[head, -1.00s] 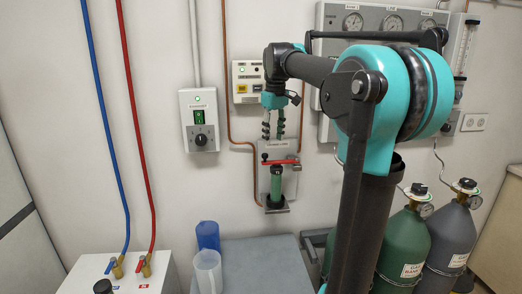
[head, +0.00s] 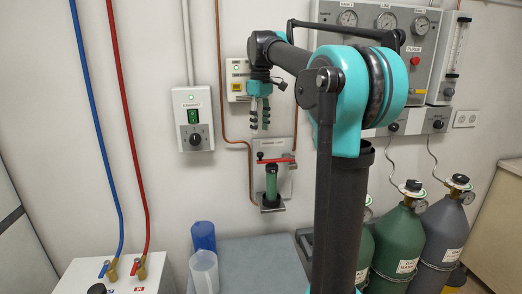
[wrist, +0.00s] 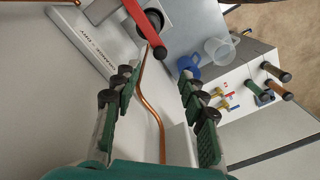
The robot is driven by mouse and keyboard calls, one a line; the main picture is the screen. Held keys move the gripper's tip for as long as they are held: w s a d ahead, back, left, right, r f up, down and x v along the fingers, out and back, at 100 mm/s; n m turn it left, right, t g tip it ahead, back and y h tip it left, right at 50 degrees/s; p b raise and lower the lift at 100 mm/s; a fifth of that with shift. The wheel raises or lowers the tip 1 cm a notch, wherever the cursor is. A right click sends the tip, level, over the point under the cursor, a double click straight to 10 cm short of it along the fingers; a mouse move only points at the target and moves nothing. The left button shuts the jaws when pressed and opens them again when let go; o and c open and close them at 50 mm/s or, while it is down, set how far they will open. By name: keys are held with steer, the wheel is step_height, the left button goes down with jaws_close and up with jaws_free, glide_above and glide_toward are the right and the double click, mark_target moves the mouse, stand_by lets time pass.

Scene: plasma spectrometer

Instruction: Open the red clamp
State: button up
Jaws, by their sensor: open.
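The red clamp (head: 275,160) is a red lever lying about level across the top of a dark green cylinder (head: 271,182) in a grey wall bracket (head: 286,180). In the wrist view the red lever (wrist: 147,24) shows at the top, beyond the fingertips, with the dark round cylinder top beside it. My gripper (head: 259,128) points down, above and slightly left of the lever in the head view. In the wrist view its green-padded fingers (wrist: 157,80) are spread wide with nothing between them. The lever is apart from both fingers.
A copper pipe (head: 250,165) runs down the wall left of the bracket. A switch box (head: 193,118) is further left. Gas cylinders (head: 408,235) stand right.

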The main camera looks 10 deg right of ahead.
step_height(320, 180, down, 9)
steer(key=shift+f, duration=0.15)
stand_by(0.4)
jaws_close()
